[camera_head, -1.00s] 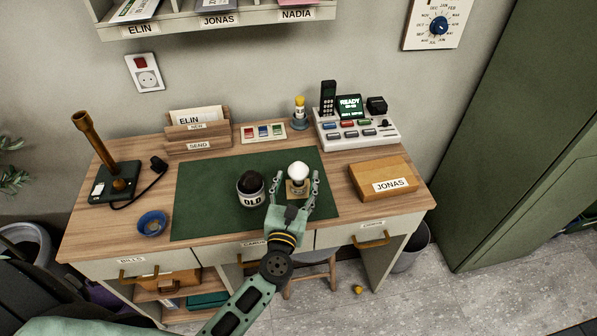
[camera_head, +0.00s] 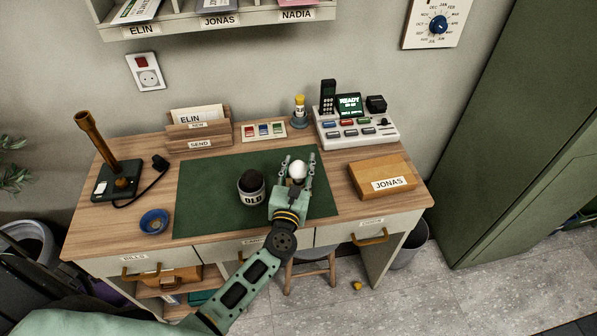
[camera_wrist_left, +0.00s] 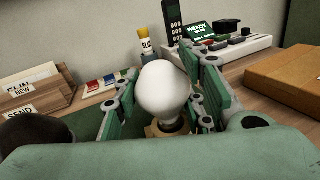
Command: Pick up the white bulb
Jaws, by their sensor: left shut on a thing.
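The white bulb (camera_head: 298,170) stands upright over the right part of the green desk mat (camera_head: 215,205). In the left wrist view the bulb (camera_wrist_left: 164,90) sits between the two fingers, with its lower end at a small wooden holder (camera_wrist_left: 168,128). My left gripper (camera_head: 297,168) reaches in from the front and is shut on the bulb. The gripper's palm hides most of the holder in the head view. My right gripper is not in view.
A jar marked OLD (camera_head: 251,187) with a dark bulb stands left of my left gripper. A wooden box marked JONAS (camera_head: 383,177) lies to the right. A control console (camera_head: 356,130) and a glue bottle (camera_head: 300,112) stand behind. The front mat is clear.

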